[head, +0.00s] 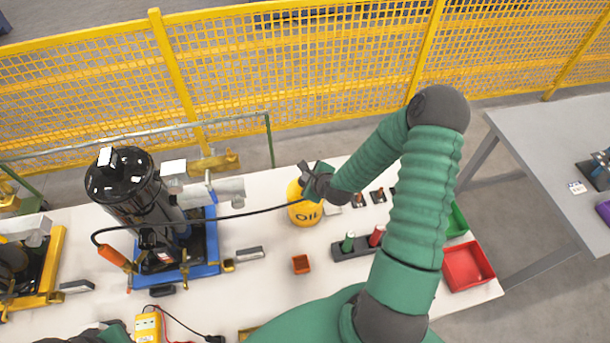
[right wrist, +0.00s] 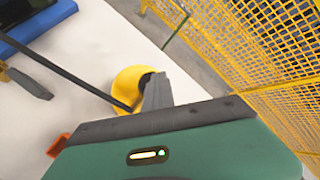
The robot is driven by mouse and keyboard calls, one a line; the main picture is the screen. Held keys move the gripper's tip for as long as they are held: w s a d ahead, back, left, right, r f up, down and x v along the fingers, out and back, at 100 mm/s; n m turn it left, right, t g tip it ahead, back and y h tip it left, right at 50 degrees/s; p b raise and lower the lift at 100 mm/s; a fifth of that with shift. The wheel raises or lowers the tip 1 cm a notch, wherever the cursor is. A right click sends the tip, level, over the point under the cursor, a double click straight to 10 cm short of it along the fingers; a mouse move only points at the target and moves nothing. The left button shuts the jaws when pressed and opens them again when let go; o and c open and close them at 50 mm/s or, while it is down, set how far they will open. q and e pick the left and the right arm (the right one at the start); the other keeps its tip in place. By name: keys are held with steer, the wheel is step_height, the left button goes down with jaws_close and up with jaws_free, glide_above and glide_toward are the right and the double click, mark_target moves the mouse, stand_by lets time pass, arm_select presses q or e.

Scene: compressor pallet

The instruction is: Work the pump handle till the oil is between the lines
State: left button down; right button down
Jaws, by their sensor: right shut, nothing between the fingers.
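The black compressor (head: 140,190) stands on a blue pallet (head: 205,262) at the left of the table. An orange grip (head: 113,257) sticks out at its front left; I cannot tell whether it is the pump handle. A yellow oil can (head: 305,212) stands right of the compressor, and a thin black hose runs between them. The can also shows in the right wrist view (right wrist: 134,88). My right gripper (head: 308,170) is shut and empty, at the can's upper right. A dark and green part of my left arm shows at the bottom left; its fingers cannot be made out. The oil level and its lines cannot be read.
A red tray (head: 468,266) lies at the right end. A yellow meter (head: 148,327) is in front. A yellow mesh fence (head: 300,60) stands behind.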

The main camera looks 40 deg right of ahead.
stand_by(0.3)
steer(key=shift+r+p, duration=1.95)
step_height(320, 180, up, 5)
steer(key=p, duration=0.4)
steer(key=shift+p, duration=0.3)
